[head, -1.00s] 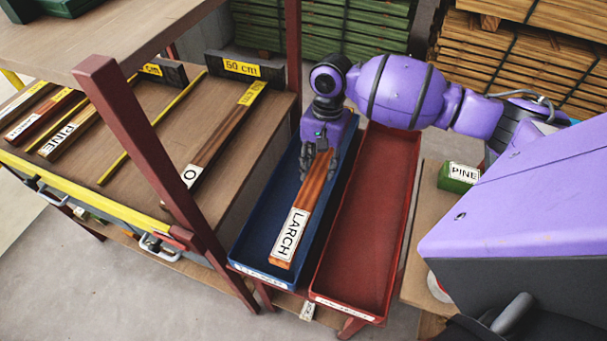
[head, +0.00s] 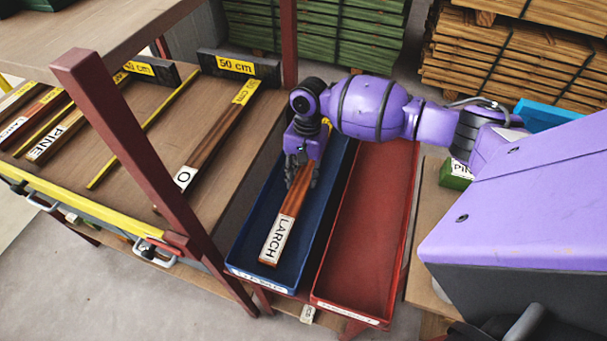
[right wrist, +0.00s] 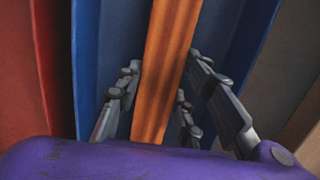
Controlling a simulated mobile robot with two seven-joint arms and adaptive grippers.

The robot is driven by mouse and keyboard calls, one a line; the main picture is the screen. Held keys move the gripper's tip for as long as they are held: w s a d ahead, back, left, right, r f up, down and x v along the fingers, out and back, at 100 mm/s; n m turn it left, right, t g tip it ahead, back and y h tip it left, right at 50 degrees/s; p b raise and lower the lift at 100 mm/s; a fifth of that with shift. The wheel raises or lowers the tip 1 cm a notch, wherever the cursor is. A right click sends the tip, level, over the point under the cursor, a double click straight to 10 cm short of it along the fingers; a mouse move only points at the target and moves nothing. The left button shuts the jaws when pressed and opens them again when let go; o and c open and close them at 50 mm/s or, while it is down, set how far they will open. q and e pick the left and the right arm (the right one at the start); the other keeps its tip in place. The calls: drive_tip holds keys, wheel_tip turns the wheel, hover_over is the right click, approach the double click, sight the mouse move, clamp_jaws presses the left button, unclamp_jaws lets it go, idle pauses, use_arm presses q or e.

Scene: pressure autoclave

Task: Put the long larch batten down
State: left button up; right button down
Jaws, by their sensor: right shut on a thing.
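The long larch batten (head: 290,208) is reddish-brown with a white LARCH label at its near end. It lies lengthwise in line with the blue tray (head: 250,232), over or inside it; I cannot tell whether it touches the tray floor. My right gripper (head: 301,178) is shut on the batten, its fingers pointing down along both sides. In the right wrist view the batten (right wrist: 166,60) runs between the fingers, with blue tray walls on either side. The gripper hides part of the batten's middle. My left gripper is not in view.
An empty red tray (head: 362,235) stands right beside the blue one. On the left is a rack shelf (head: 120,195) with several labelled battens and a dark red post (head: 135,165). A green PINE block (head: 454,182) lies on a surface at the right. Stacked timber stands behind.

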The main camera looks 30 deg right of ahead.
sight(306, 173)
drive_tip(key=c, duration=1.2)
unclamp_jaws()
drive_tip(key=shift+f, duration=0.1)
wheel_tip(306, 173, up, 12)
drive_tip(key=w+d+p, duration=0.1)
drive_tip(key=shift+d, duration=0.2)
